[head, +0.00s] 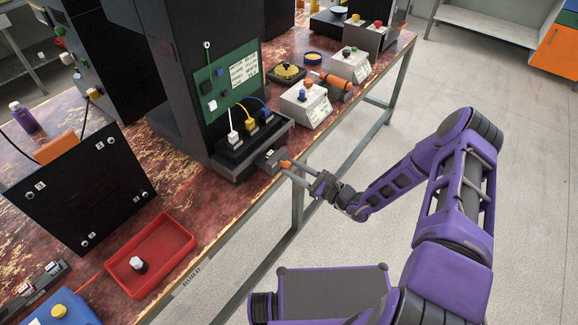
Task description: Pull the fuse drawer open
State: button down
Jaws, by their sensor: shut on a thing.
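The fuse drawer (266,162) is a small grey drawer at the front right of the dark base under the tall black machine (200,60). It sticks out a little from the base, and small pale items show near its top. My gripper (285,165) reaches in from the right with orange fingertips. The tips are shut on the drawer's front end, at its handle. The handle itself is mostly hidden by the fingertips.
White, yellow and blue plugs (251,125) with cables stand above the drawer. A red tray (150,255) lies front left. The floor beyond the bench edge is clear.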

jog(key=c, duration=0.5)
grip_release()
jog(key=v, duration=1.7)
jog(key=shift+s+d+b, duration=0.15)
jog(key=shift+b, duration=0.2)
jog(key=shift+f, duration=0.1)
